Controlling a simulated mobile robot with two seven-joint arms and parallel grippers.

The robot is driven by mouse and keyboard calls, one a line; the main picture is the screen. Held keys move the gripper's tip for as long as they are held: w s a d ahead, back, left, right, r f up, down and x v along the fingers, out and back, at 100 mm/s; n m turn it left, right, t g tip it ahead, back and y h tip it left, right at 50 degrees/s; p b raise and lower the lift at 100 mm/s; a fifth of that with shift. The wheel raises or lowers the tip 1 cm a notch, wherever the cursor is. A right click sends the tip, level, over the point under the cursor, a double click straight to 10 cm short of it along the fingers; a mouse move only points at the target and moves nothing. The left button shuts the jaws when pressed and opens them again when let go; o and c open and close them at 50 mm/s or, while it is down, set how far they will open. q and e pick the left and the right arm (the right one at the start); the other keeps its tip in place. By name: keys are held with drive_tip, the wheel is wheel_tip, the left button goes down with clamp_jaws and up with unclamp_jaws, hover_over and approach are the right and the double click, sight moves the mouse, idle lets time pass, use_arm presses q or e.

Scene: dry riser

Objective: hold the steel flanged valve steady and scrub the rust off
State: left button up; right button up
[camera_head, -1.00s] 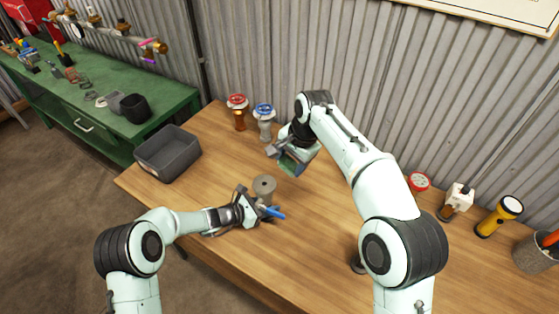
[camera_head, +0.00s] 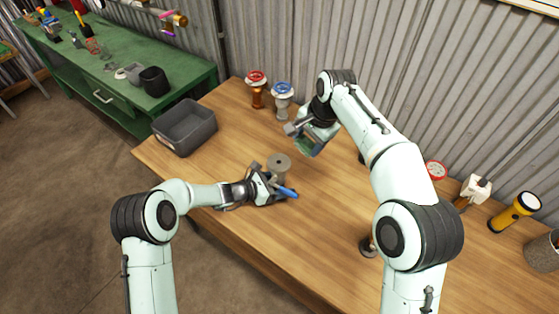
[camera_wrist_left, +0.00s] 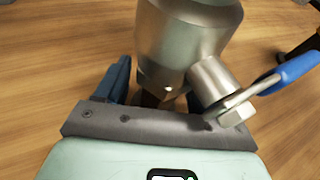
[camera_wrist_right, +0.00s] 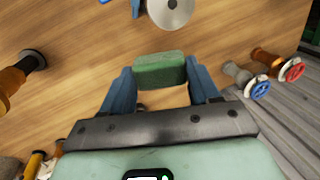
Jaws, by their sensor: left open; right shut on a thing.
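The steel flanged valve (camera_head: 279,165) stands on the wooden table, its round grey flange on top and a blue lever (camera_head: 288,193) at its side. It fills the top of the left wrist view (camera_wrist_left: 190,35), smooth and grey there. My left gripper (camera_head: 266,186) is open at the valve's near side, its fingers low by the body; whether they touch it is hidden. My right gripper (camera_wrist_right: 160,85) is shut on a green scrubbing pad (camera_wrist_right: 160,69), held above the table behind and right of the valve. The pad is apart from the valve.
A grey bin (camera_head: 185,128) stands at the left table edge. A copper valve with red wheel (camera_head: 257,92) and a grey one with blue wheel (camera_head: 282,101) stand behind. A yellow torch (camera_head: 515,212) and other items line the right back edge. Bare table lies at front centre.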

use_arm(q)
drive_tip(key=v, duration=1.2)
